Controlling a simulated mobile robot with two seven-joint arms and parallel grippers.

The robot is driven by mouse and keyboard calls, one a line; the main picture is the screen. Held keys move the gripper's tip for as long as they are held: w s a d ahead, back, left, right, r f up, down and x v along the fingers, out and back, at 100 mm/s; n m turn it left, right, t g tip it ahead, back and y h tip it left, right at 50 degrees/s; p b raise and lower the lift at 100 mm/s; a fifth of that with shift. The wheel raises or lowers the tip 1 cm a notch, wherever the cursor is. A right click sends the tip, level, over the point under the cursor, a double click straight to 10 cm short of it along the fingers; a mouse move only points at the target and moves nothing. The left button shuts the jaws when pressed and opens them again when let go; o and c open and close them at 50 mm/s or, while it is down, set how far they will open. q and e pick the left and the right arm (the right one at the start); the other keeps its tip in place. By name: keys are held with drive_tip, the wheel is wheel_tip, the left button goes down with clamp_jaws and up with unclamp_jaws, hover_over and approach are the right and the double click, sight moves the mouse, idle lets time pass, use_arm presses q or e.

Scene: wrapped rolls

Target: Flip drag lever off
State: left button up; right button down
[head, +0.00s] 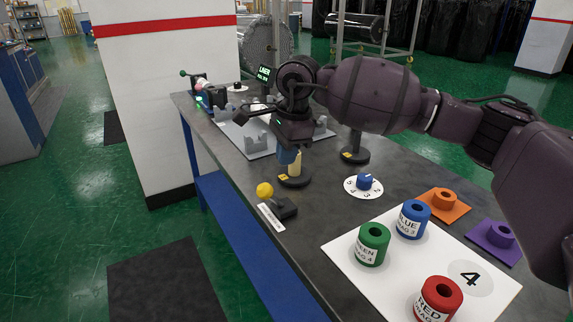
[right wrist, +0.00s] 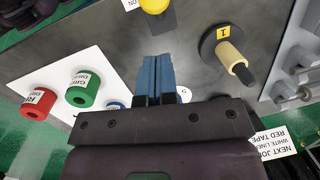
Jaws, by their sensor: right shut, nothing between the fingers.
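The lever with a round yellow knob (head: 265,190) stands on a small black base (head: 286,209) near the table's front edge, with a white label strip (head: 271,217) beside it. The lever leans left, toward the strip, in the head view. The knob also shows at the top edge of the right wrist view (right wrist: 155,4), partly cut off. My right gripper (head: 288,157) is above the table, behind and apart from the lever. Its blue fingers (right wrist: 155,76) are closed together and empty. My left gripper is not in view.
A tan peg (right wrist: 231,57) on a round black base stands close to the right gripper. A numbered dial with a blue knob (head: 365,181) is to the right. A white board (head: 338,247) carries green, blue and red rolls. Grey brackets stand on a plate behind.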

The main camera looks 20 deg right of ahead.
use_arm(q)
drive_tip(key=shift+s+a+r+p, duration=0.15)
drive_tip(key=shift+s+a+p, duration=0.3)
use_arm(e)
wheel_tip(320, 180, up, 8)
drive_tip(key=s, duration=0.1)
drive_tip(key=shift+a, duration=0.15)
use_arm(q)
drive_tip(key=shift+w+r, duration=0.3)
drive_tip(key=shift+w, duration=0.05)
use_arm(e)
drive_tip(key=shift+f, duration=0.1)
